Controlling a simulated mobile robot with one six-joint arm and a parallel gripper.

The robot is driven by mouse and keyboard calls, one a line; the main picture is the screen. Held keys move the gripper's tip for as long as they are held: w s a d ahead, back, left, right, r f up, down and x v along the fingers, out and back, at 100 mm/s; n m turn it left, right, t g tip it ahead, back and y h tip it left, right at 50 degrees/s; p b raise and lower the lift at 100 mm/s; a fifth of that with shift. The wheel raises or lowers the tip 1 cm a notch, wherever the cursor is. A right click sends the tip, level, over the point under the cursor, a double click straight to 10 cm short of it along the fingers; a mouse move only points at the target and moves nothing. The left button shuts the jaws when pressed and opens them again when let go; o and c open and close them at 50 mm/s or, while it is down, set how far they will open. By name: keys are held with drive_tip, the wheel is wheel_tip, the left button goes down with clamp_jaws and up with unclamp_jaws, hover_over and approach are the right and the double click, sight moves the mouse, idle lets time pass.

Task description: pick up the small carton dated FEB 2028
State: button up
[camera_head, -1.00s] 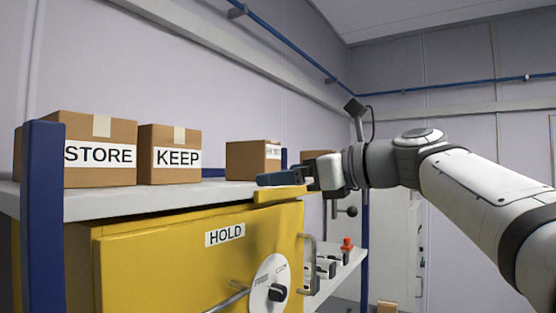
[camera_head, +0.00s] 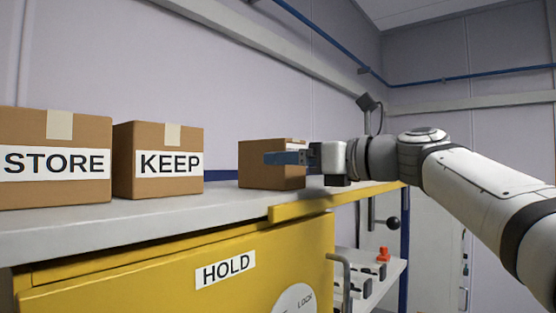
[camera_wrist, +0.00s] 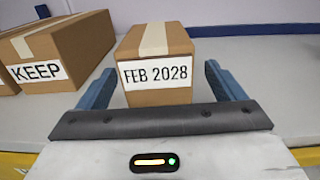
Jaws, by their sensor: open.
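The small carton dated FEB 2028 (camera_wrist: 155,75) stands upright on the shelf, its label facing the wrist camera. In the head view the same brown carton (camera_head: 262,178) is right of the KEEP carton, with its label mostly hidden by my gripper (camera_head: 284,158). In the wrist view my gripper (camera_wrist: 164,88) is open, with one blue finger on each side of the carton's near end. A gap shows at the right finger, and the left finger is close to the carton's side. I cannot tell whether it touches.
The KEEP carton (camera_head: 158,160) stands close to the left, also in the wrist view (camera_wrist: 62,50). The STORE carton (camera_head: 55,158) is farther left. The grey shelf (camera_head: 150,219) is clear in front. Below is a yellow cabinet marked HOLD (camera_head: 130,285).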

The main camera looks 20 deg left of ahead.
sight(253, 174)
drive_tip(key=x, duration=0.3)
drive_tip(key=shift+a+p, duration=0.2)
drive_tip(key=shift+p, duration=0.15)
drive_tip(key=shift+f, duration=0.1)
drive_tip(key=shift+d, duration=0.1)
drive_tip(key=shift+c, duration=0.2)
drive_tip(key=shift+s, duration=0.1)
drive_tip(key=c, duration=1.2)
drive_tip(key=shift+c, duration=0.5)
